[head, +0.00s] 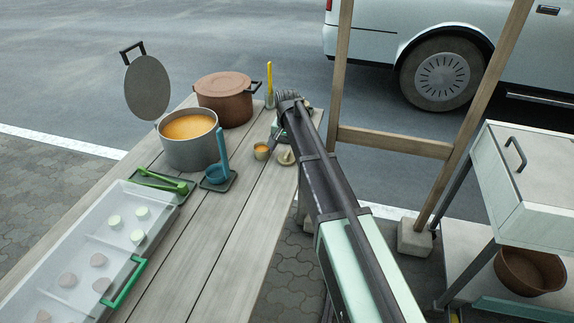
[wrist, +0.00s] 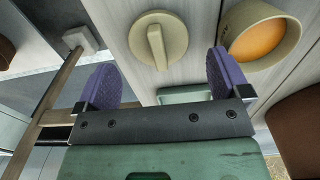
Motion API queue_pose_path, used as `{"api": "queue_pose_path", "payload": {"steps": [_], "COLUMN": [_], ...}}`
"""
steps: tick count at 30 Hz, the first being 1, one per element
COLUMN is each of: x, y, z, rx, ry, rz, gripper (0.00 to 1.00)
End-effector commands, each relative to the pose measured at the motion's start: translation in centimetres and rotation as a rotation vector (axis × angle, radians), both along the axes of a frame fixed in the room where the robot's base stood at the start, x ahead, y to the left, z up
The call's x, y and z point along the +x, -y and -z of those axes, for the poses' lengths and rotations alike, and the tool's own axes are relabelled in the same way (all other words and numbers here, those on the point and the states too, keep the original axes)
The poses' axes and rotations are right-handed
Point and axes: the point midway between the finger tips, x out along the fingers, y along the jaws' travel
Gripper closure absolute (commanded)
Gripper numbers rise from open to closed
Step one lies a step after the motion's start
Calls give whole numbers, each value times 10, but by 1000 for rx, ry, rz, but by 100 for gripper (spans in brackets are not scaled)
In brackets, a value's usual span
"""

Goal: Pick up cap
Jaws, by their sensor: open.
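The cap, a round beige lid with a raised bar handle (wrist: 158,40), lies flat on the table. It shows in the wrist view just beyond my fingertips, between their lines. In the head view the cap (head: 286,158) is small, near the table's right edge, beside my arm. My gripper (wrist: 162,76) is open and empty, with one purple finger pad on each side. It is apart from the cap. In the head view my arm hides most of the gripper.
A small bowl of orange content (wrist: 258,40) stands close to the cap, right of it in the wrist view. A pale green item (wrist: 184,94) is partly hidden by my gripper. A soup pot (head: 190,150), a brown lidded pot (head: 226,100) and a ladle (head: 218,172) stand farther left.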

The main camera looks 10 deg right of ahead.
Motion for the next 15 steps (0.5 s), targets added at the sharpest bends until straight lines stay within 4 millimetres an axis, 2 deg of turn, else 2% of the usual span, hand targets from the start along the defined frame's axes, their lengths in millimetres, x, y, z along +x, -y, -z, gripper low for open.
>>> {"api": "queue_pose_path", "payload": {"steps": [1,3,10,15], "x": [0,0,0,0], "y": [0,0,0,0], "z": [22,30,26,26], "rx": [0,0,0,0], "ry": [0,0,0,0], "rz": [0,0,0,0], "gripper": [5,5,5,31]}}
